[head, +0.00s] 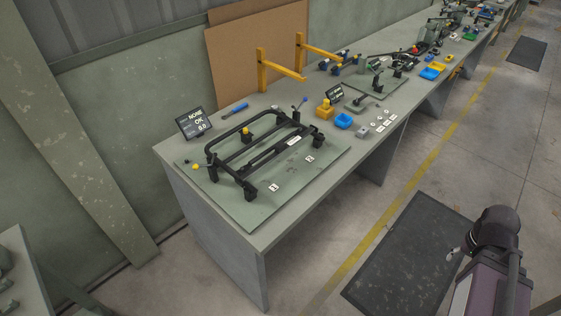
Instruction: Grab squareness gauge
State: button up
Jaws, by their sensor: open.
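No label marks the squareness gauge, so I cannot tell for sure which thing it is. A candidate is a dark T-shaped tool (365,101) on a small green plate on the workbench, right of the middle. A black tilted readout (194,123) with "NOK OK 0.0" stands at the bench's near left corner, and a second dark readout (335,94) stands near the T-shaped tool. My gripper (454,252) is small and partly hidden by my dark arm at the lower right. It is over the floor, far from the bench things, and holds nothing that I can see.
The long grey bench (289,222) carries a black tube frame (262,147) on a green mat (237,205). A dark floor mat (405,255) lies beside the bench; the aisle is clear.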

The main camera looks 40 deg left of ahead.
aim_at(280, 147)
jog(key=z, duration=0.05)
jog(key=k, duration=1.3)
jog(key=u, duration=1.45)
jog(key=i, duration=1)
jog(key=u, duration=0.05)
